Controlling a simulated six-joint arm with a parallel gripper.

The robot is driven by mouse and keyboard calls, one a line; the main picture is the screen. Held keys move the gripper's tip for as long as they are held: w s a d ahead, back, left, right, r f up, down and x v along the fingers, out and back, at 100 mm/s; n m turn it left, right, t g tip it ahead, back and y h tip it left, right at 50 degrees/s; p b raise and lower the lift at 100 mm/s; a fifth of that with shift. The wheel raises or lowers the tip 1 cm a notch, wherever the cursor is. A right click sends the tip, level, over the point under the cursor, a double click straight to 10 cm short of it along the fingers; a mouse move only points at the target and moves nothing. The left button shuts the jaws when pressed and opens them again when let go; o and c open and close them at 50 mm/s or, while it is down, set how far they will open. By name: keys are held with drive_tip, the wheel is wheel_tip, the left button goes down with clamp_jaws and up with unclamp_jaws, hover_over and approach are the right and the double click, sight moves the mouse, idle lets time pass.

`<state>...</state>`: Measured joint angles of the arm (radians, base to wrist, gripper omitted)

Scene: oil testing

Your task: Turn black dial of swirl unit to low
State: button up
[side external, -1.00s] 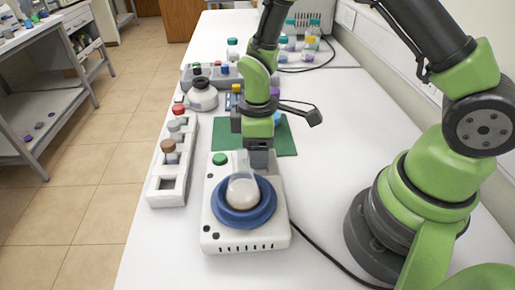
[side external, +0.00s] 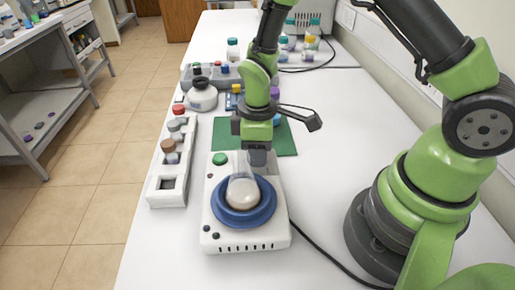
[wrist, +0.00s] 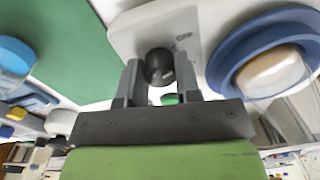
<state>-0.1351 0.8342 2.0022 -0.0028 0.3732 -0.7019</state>
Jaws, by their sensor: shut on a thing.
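The swirl unit (side external: 272,236) is a white box with a blue round holder (side external: 218,212) on top. A clear flask (side external: 242,194) with pale liquid sits in the holder. The black dial (wrist: 159,66) is at the unit's far right corner as the side external view sees it, hidden there by my gripper (side external: 257,160). In the wrist view my gripper (wrist: 161,76) points down with its two fingers on either side of the dial, shut on it. The dial's markings are too blurred to read. A green button (side external: 220,159) is on the unit's far left corner.
A white rack (side external: 165,198) with several capped vials stands left of the unit. A green mat (side external: 285,143) lies behind it. A white bottle (side external: 202,96) and a grey rack are farther back. A black cable (side external: 325,260) runs right. The right tabletop is mostly clear.

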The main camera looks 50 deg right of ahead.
drive_tip(key=m, duration=0.5)
drive_tip(key=shift+m, duration=0.4)
drive_tip(key=m, duration=0.5)
drive_tip(key=shift+m, duration=0.3)
drive_tip(key=o, duration=0.9)
drive_tip(key=shift+o, duration=0.2)
wheel_tip(320, 180, up, 10)
drive_tip(key=shift+d, duration=0.2)
drive_tip(key=shift+s, duration=0.1)
